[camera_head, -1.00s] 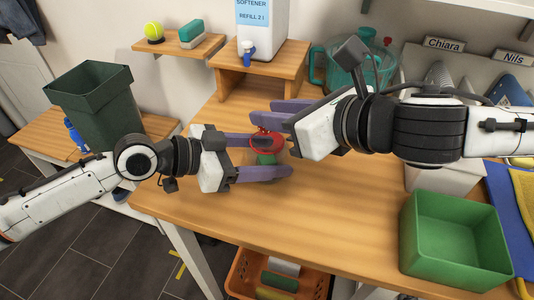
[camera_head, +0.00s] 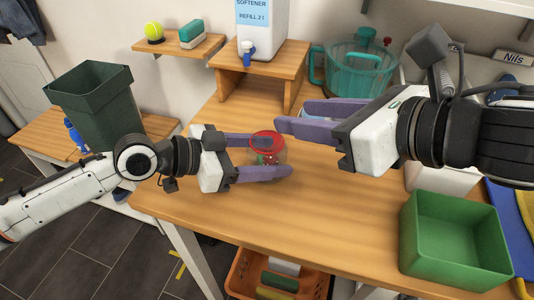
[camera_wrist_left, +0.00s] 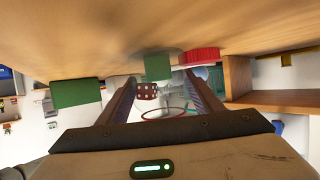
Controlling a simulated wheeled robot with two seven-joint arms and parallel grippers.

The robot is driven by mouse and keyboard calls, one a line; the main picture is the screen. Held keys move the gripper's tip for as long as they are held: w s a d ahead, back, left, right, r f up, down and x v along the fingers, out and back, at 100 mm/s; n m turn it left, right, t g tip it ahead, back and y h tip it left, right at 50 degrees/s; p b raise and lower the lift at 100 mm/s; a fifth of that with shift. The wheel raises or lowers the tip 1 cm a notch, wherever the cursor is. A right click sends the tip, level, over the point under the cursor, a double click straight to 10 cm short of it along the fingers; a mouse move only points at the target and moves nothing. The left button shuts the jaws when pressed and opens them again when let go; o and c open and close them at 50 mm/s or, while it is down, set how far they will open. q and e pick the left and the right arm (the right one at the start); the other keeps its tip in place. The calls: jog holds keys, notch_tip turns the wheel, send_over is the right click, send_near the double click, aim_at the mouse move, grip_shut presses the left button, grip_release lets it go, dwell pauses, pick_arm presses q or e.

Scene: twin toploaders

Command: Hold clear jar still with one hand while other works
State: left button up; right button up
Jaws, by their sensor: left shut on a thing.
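The clear jar (camera_head: 268,158) stands upright on the table with a red rim around its open-looking mouth. My left gripper (camera_head: 282,158) is shut on the jar, one finger on each side. In the left wrist view a red die with white dots (camera_wrist_left: 146,91) and a green block (camera_wrist_left: 158,67) show between or behind the fingers, seemingly through the jar. A flat red disc (camera_wrist_left: 203,55), perhaps a lid, lies on the table beyond. In the head view it is out of sight. My right gripper (camera_head: 280,115) is open, above and right of the jar, its fingers apart and empty.
A wooden riser (camera_head: 262,72) with a softener container (camera_head: 262,28) stands behind. A teal see-through tub (camera_head: 355,72) is at the back right. A green box (camera_head: 455,245) stands at the front right. The table in front of the jar is clear.

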pick_arm(q)
jog(key=o, duration=1.2)
jog(key=shift+a, duration=0.1)
